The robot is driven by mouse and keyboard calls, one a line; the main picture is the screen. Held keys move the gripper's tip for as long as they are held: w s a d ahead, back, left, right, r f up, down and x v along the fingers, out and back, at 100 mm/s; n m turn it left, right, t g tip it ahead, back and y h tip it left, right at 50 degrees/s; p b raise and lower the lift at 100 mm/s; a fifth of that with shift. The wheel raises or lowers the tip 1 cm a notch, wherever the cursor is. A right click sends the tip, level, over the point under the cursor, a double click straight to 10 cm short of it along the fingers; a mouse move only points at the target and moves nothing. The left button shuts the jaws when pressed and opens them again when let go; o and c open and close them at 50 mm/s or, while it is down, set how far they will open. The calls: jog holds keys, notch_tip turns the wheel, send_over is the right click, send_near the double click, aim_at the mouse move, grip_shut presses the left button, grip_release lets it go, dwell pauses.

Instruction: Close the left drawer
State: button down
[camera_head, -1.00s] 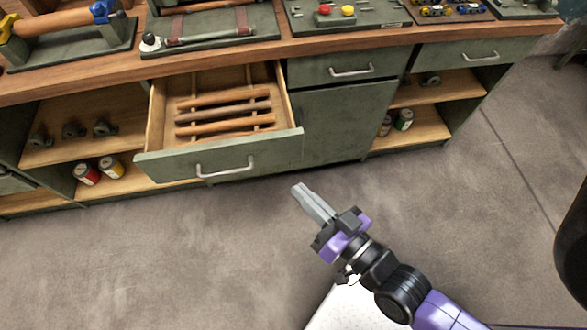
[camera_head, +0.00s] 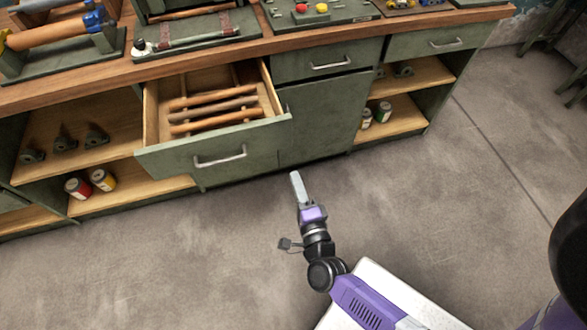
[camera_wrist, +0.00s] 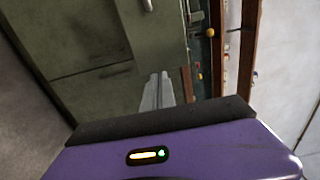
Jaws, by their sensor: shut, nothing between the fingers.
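The left drawer (camera_head: 172,161) is pulled out from the green workbench in the head view. It has a green front with a silver bar handle (camera_head: 219,157) and holds several wooden-handled tools (camera_head: 215,105). My gripper (camera_head: 295,176) is shut and empty. It is in front of the bench, to the right of the drawer front and apart from it in the picture. In the wrist view my shut fingers (camera_wrist: 157,92) point toward green cabinet panels (camera_wrist: 85,35). I cannot tell which panel is the drawer front there.
A shut drawer (camera_head: 322,62) sits right of the open one, above a closed cabinet door (camera_head: 322,115). Open shelves (camera_head: 400,118) hold cans at the right and left. The worktop (camera_head: 200,58) carries tool stands. The grey floor in front is clear.

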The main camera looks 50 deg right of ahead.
aim_at(281, 137)
jog(key=p+x, duration=0.1)
jog(key=x, duration=1.1)
jog(key=shift+w+d+p, duration=0.1)
jog(key=shift+w+p, duration=0.15)
jog(key=shift+p, duration=0.15)
jog(key=b+x, duration=0.4)
jog(key=x, duration=0.5)
jog(key=b+x, duration=0.5)
jog(key=x, duration=0.4)
jog(key=b+x, duration=0.5)
jog(key=x, duration=0.4)
jog(key=shift+w+d+f, duration=0.25)
jog(key=shift+w, duration=0.05)
jog(key=shift+w+d+r+b, duration=0.15)
jog(key=shift+w+d+b, duration=0.25)
jog(key=shift+w+b, duration=0.1)
jog(key=shift+w+r, duration=0.15)
jog(key=shift+r, duration=0.15)
jog(key=shift+d, duration=0.1)
